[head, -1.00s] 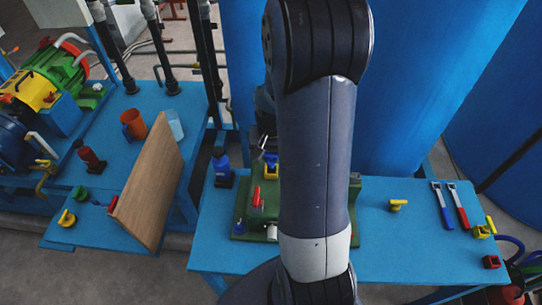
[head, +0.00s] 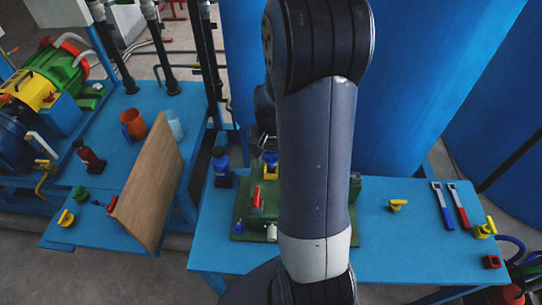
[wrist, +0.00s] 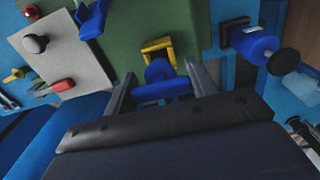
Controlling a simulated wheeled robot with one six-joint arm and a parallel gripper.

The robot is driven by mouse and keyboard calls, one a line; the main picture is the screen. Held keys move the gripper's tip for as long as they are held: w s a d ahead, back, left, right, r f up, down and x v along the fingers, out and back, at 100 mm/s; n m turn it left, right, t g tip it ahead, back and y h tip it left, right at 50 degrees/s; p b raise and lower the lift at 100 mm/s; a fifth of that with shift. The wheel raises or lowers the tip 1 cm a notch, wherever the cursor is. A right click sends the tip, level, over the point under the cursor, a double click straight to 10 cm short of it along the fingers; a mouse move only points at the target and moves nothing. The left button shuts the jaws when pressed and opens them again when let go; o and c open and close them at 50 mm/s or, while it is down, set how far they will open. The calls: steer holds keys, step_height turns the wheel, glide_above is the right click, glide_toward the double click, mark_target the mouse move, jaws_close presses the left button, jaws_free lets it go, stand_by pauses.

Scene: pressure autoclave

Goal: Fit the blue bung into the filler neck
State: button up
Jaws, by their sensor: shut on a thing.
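In the wrist view my gripper (wrist: 159,72) is shut on the blue bung (wrist: 158,82), which sits between the two fingers. A yellow squared frame (wrist: 158,44) shows just beyond the bung, against the green unit (wrist: 135,20). I cannot tell whether it is the filler neck, or whether the bung touches it. In the head view my arm hides much of the green unit (head: 244,213); small yellow and blue parts (head: 270,158) show at its back, left of the arm.
A blue bottle with a dark cap (wrist: 252,44) stands close to the right finger in the wrist view; it also shows in the head view (head: 221,165). A red-handled valve (head: 257,197) rises from the green unit.

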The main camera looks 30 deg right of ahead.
mark_target(271, 159)
steer(key=shift+f+b, duration=1.6)
steer(key=shift+f, duration=0.35)
steer(key=o, duration=1.1)
step_height(271, 159, up, 11)
steer(key=shift+f, duration=0.1)
